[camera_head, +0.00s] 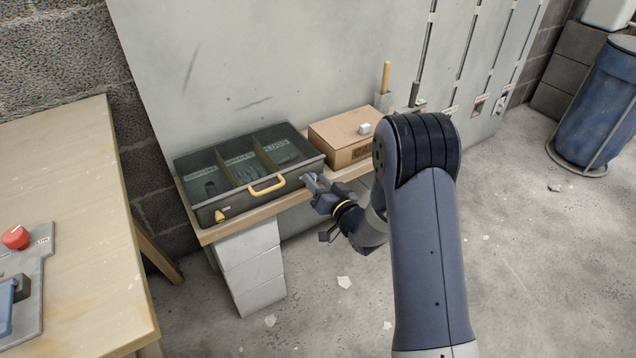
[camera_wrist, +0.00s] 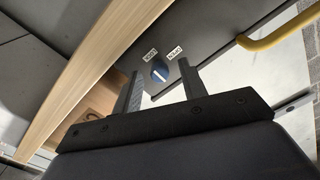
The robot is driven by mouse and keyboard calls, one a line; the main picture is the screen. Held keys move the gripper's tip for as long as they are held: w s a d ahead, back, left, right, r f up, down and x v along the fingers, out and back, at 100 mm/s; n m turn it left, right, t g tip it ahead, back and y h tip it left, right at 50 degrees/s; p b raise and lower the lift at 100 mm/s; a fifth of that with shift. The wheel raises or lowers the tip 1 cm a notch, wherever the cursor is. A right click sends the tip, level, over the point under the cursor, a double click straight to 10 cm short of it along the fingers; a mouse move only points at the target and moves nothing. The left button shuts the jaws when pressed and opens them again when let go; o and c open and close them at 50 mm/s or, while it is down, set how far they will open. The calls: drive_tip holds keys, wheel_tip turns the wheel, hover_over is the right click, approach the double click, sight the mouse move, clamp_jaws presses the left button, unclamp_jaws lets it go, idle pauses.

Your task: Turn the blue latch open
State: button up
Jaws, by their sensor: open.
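The blue latch (camera_wrist: 160,72) is a small round knob with a pale line across it, on the dark front of the case. The case (camera_head: 262,200) has a dark see-through top over several compartments and stands on a wooden shelf. My gripper (camera_head: 311,182) is at the right end of the case front. In the wrist view my gripper (camera_wrist: 160,70) is open, its fingers on either side of the latch. I cannot tell whether they touch it. The arm hides the latch in the head view.
A yellow handle (camera_head: 267,187) and a yellow catch (camera_head: 219,216) are on the case front. A cardboard box (camera_head: 345,154) with a white block on it stands right of the case. A wooden table (camera_head: 70,200) with a red button is at left. Floor before the shelf is mostly clear.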

clamp_jaws()
idle(0.5)
drive_tip(key=shift+f+b, duration=0.1)
drive_tip(key=shift+b, duration=0.25)
drive_tip(key=n+b, duration=0.3)
drive_tip(key=b, duration=0.1)
drive_tip(key=shift+f+n+b, duration=0.15)
drive_tip(key=shift+n+b, duration=0.15)
drive_tip(key=shift+n, duration=0.1)
drive_tip(key=n+b, duration=0.4)
drive_tip(key=b, duration=0.1)
drive_tip(key=shift+n, duration=0.3)
drive_tip(key=n, duration=0.1)
drive_tip(key=n+b, duration=0.1)
drive_tip(key=n, duration=0.2)
drive_tip(key=shift+r+b, duration=0.25)
drive_tip(key=shift+b, duration=0.15)
drive_tip(key=n, duration=0.5)
drive_tip(key=shift+a, duration=0.1)
drive_tip(key=shift+n, duration=0.4)
